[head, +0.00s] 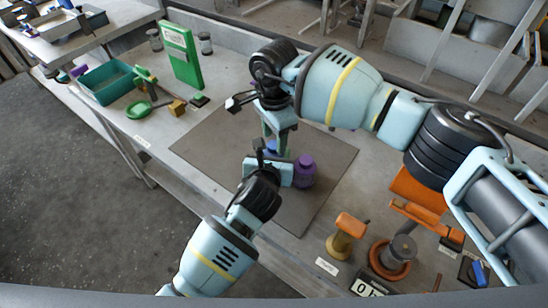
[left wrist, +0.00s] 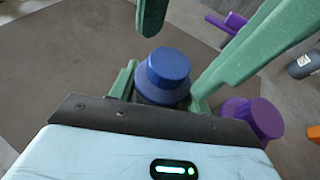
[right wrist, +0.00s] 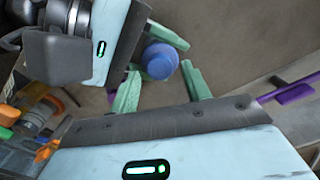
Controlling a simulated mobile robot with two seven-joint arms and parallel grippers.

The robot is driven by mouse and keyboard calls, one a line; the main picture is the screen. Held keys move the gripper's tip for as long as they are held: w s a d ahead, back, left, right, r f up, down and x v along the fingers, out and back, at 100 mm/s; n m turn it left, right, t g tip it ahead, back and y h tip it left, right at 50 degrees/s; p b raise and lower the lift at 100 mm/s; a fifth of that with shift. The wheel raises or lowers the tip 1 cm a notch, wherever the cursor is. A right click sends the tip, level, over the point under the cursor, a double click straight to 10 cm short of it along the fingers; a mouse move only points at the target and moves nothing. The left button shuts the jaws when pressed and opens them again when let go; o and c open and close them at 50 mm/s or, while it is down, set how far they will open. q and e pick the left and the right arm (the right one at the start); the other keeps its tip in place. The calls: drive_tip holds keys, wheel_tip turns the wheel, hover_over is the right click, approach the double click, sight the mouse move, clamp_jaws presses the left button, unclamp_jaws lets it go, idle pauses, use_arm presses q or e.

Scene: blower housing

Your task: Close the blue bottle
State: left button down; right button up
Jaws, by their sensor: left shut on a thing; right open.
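The blue bottle (left wrist: 165,78) stands between the green fingers of my left gripper (left wrist: 160,96), which is shut on it. Its round blue top sits above a wider rim; I cannot tell whether the top is a seated cap. The top also shows in the right wrist view (right wrist: 159,61). My right gripper (right wrist: 160,88) is open, its green fingers apart and near the bottle's top. In the head view my right gripper (head: 277,128) points down just above my left gripper (head: 280,157), and the two hide most of the bottle.
A purple bottle (head: 303,170) stands close beside on the dark mat (head: 235,135). A green upright box (head: 181,55) and a teal tray (head: 105,82) are at the left. Orange parts (head: 348,225) and a scale display (head: 368,287) are at the front right. The mat's left part is clear.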

drive_tip(key=shift+f, duration=0.85)
drive_tip(key=c, duration=1)
drive_tip(key=shift+m, duration=1.7)
drive_tip(key=o, duration=1.1)
drive_tip(key=shift+c, duration=0.2)
drive_tip(key=shift+r, duration=0.1)
